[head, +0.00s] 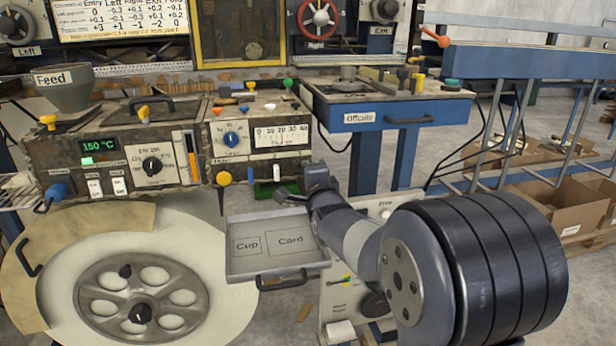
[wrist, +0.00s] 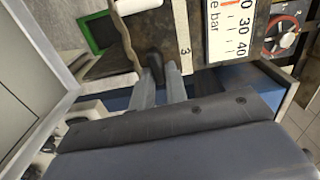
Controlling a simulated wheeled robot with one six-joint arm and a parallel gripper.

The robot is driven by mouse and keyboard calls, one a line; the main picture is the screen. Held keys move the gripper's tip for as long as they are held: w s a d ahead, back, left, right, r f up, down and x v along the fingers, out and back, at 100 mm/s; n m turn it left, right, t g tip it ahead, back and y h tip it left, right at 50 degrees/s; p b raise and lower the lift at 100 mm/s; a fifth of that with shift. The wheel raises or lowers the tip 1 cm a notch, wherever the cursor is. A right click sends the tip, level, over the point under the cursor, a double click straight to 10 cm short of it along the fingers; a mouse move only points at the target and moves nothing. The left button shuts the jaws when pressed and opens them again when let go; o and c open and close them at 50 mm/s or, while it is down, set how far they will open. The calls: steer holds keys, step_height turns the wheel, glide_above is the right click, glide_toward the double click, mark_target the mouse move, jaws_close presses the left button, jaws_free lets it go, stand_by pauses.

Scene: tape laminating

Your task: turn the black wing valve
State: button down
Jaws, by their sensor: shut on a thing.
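The black wing valve (wrist: 155,66) shows in the wrist view as a small dark knob on the worn machine front, below the pressure gauge. My gripper (wrist: 159,86) reaches the panel with its two grey fingers on either side of this knob and is shut on it. In the head view my gripper (head: 288,194) is at the lower right of the machine front, above the grey tray. There the valve is small and mostly hidden by my gripper, so its turn angle cannot be told.
A grey tray (head: 243,268) marked Cup and Card lies just below my gripper. A white lever (head: 277,172) and a green frame (wrist: 91,32) are close by on the machine. The gauge (head: 283,135) is above. A blue Offcuts drawer (head: 400,118) stands to the right.

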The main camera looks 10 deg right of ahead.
steer(key=shift+m, duration=0.5)
steer(key=c, duration=1.5)
jaws_free()
steer(key=shift+s, duration=0.1)
steer(key=s, duration=1)
steer(key=shift+s, duration=0.3)
steer(key=w, duration=1.1)
steer(key=shift+s, duration=0.1)
